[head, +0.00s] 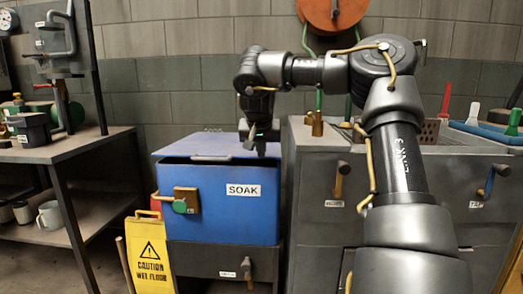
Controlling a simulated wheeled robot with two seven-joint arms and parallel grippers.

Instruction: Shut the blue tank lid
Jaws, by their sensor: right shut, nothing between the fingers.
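The blue tank (225,205) stands in the middle of the view and carries a white SOAK label. Its blue lid (200,143) lies over the top, with a dark gap under its front edge, so it looks slightly raised. A pale handle bar (211,158) runs along the lid's front edge. My right gripper (260,152) points down at the lid's right front corner, shut and empty. I cannot tell whether it touches the lid. My left gripper is out of view.
A grey cabinet (315,220) stands close on the tank's right, with small brass items on top. A yellow wet floor sign (150,252) stands at the front left. A workbench (70,148) with tools is further left.

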